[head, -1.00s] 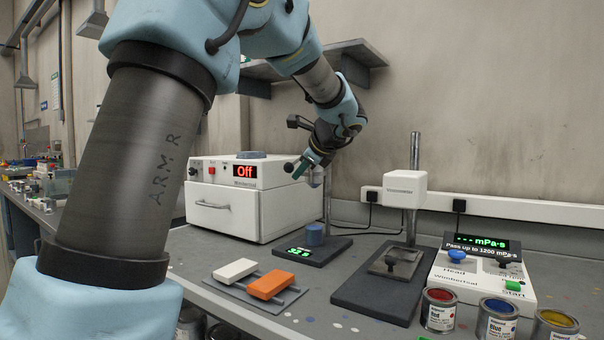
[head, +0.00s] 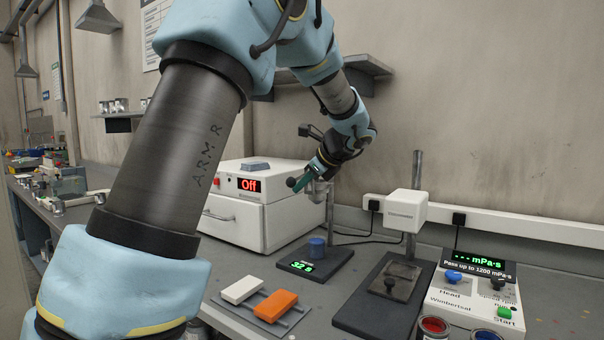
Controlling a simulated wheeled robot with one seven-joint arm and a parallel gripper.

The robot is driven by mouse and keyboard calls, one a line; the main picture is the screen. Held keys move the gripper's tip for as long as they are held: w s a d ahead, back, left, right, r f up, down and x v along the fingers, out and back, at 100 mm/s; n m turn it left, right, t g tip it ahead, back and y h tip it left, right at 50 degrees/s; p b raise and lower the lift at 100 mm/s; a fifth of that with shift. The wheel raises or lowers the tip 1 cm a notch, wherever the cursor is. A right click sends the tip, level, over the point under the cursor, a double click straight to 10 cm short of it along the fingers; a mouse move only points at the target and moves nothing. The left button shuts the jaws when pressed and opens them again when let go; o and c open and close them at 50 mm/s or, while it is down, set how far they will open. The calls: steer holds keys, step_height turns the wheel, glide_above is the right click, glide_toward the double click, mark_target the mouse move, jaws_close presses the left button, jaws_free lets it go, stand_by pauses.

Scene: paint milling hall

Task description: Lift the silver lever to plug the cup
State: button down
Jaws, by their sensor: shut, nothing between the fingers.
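A small silver cup (head: 320,188) is held on an upright stand at the back of the bench, above a blue beaker (head: 317,246). The beaker stands on a dark base whose green display (head: 301,266) appears to read 32 s. My gripper (head: 298,183) is at the left side of the silver cup, shut and empty. Whether it touches the cup or its lever is too small to tell. The silver lever cannot be made out apart from the cup and my gripper.
A white box (head: 265,215) with a red Off display stands close behind and left. White and orange blocks (head: 276,305) lie on a rack in front. A viscometer stand (head: 407,206), control panel (head: 480,290) and paint cans (head: 433,326) are to the right.

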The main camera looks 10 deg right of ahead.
steer(key=shift+a+r+p, duration=0.1)
steer(key=shift+r+p, duration=0.4)
steer(key=shift+r, duration=0.05)
steer(key=shift+r+p, duration=0.55)
steer(key=shift+r, duration=0.15)
steer(key=shift+w+r, duration=0.1)
step_height(320, 180, down, 5)
steer(key=d+b, duration=0.2)
steer(key=b+v, duration=0.1)
steer(key=v, duration=1)
steer(key=shift+b, duration=0.35)
steer(key=shift+d, duration=0.1)
